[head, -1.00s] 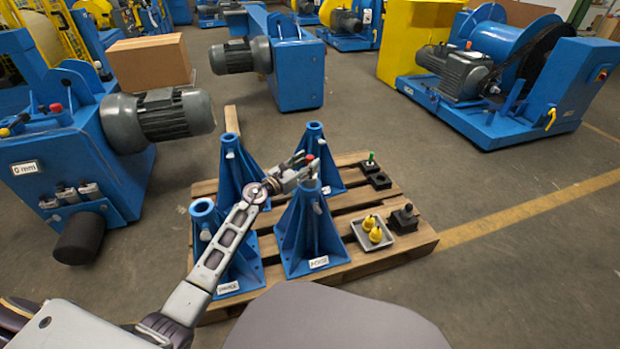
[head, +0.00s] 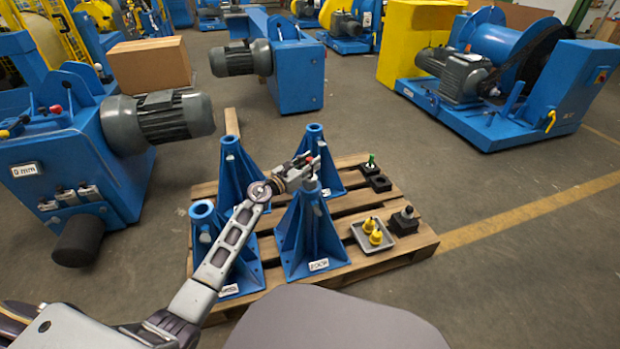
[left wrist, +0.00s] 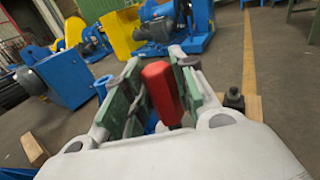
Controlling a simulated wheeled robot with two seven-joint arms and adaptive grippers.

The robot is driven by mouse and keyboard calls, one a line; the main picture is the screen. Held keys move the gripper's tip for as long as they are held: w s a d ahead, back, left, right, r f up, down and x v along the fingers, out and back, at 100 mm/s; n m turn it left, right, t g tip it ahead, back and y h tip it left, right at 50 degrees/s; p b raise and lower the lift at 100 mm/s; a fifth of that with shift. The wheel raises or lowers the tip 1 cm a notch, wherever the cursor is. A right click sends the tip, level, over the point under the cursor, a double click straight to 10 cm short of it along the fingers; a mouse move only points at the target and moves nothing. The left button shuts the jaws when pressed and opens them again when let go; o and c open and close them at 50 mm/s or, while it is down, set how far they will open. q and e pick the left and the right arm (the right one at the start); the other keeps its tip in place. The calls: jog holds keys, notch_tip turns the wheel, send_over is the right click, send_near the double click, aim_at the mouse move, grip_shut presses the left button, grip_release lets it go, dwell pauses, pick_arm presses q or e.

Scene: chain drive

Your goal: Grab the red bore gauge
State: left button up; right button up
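The red bore gauge (left wrist: 162,88) shows in the left wrist view as a red rounded handle between the two fingers of my left gripper (left wrist: 158,85). The fingers are spread on either side, with a visible gap at the left finger; I cannot tell if the right finger touches it. In the head view my left gripper (head: 309,167) is at the top of the front right blue stand (head: 311,235). Only a small red bit of the gauge (head: 309,160) shows there; the fingers hide the rest. My right gripper is not in view.
Several blue stands rest on a wooden pallet (head: 418,243). On its right are a grey tray (head: 358,239) with yellow pieces, a black block with a knob (head: 404,221) and a green-topped piece (head: 371,161).

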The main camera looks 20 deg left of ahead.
pick_arm(q)
grip_shut()
jog(key=shift+r, duration=0.15)
jog(key=shift+r, duration=0.15)
